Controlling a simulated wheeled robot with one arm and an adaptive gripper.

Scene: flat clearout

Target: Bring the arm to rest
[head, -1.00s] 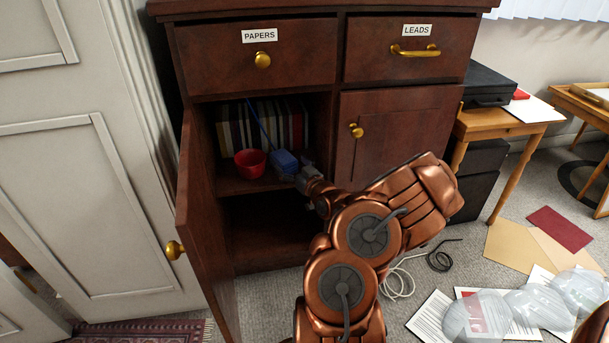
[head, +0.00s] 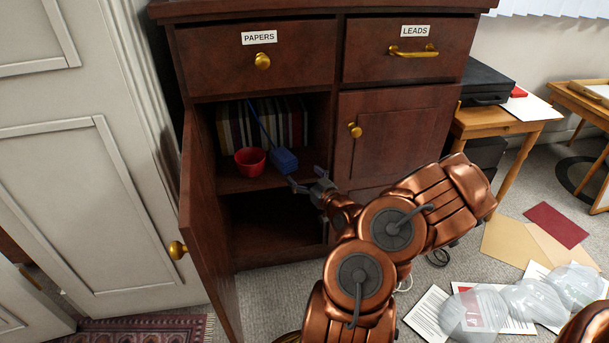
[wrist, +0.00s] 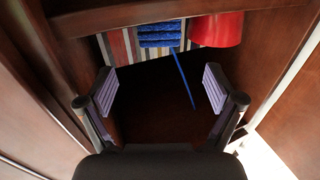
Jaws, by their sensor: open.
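My gripper (head: 305,183) is open and empty, at the front of the open left compartment of the dark wooden cabinet (head: 290,27). In the wrist view both fingers of my gripper (wrist: 160,90) are spread, with nothing between them. A blue brush (head: 284,161) with a thin blue handle stands on the compartment's shelf, a little beyond the fingertips. It also shows in the wrist view (wrist: 160,36). A red bowl (head: 250,161) sits beside it on the left; in the wrist view the bowl (wrist: 218,29) is at the upper right.
The open cabinet door (head: 204,220) hangs to the left, close to the compartment. The closed right door (head: 390,135) is right of my gripper. Striped books (head: 290,122) stand at the back of the shelf. Papers and clear bags (head: 530,300) lie on the floor at right.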

